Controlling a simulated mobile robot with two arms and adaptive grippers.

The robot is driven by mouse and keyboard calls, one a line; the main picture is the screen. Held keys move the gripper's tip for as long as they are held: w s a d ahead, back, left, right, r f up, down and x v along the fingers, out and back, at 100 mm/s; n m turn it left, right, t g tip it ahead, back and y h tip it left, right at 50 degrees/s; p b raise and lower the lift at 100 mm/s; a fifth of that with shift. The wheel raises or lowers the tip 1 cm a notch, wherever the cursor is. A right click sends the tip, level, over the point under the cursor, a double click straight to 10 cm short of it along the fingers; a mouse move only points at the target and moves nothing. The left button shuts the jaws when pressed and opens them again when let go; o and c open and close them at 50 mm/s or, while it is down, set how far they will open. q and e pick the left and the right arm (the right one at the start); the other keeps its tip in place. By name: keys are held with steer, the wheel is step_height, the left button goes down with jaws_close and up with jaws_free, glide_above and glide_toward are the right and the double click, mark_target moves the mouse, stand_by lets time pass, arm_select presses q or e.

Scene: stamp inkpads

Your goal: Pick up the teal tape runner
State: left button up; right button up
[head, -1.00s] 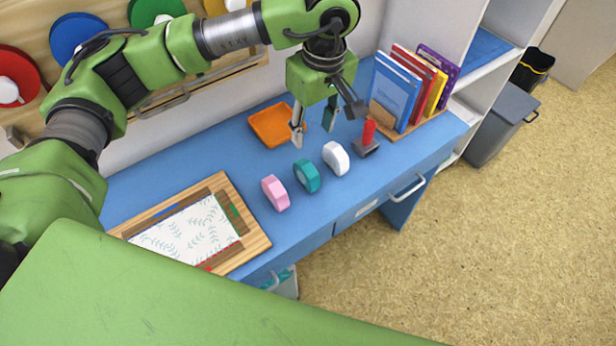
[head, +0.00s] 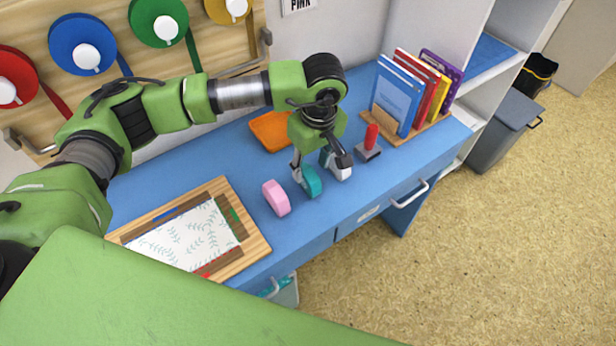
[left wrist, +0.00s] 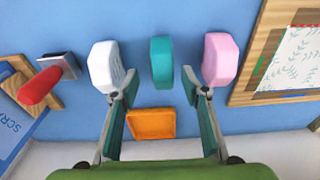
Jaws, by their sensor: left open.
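The teal tape runner (head: 311,181) stands on the blue desk between a pink one (head: 276,198) and a white one (head: 341,172). In the left wrist view the teal runner (left wrist: 162,62) lies between and beyond the fingertips, with the white runner (left wrist: 104,66) and pink runner (left wrist: 220,58) to either side. My left gripper (head: 318,170) is open and empty, pointing down close above the runners. In the left wrist view its fingers (left wrist: 160,88) spread wide, their tips near the white and pink runners. In the head view a finger partly covers the teal and white runners.
An orange tray (head: 268,132) sits behind the gripper. A red-handled stamp (head: 369,143) and a book rack (head: 422,128) stand to the right. A wooden frame with leaf-patterned paper (head: 262,243) lies to the left. The desk's front strip is clear.

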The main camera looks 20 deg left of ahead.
mark_target(308, 170)
arm_select(q)
steer(key=f, duration=0.2)
steer(key=f+p, duration=0.1)
steer(key=shift+a+f, duration=0.35)
steer(key=shift+a, duration=0.05)
steer(key=shift+f, duration=0.35)
jaws_close()
steer(key=shift+r, duration=0.1)
steer(key=shift+w+r, duration=0.1)
steer(key=shift+r, duration=0.45)
steer(key=s+d+r+b, duration=0.4)
steer(key=s+d+r, duration=0.3)
steer(key=s+r, duration=0.4)
steer(key=shift+s+r, duration=0.4)
steer(key=shift+s, duration=0.25)
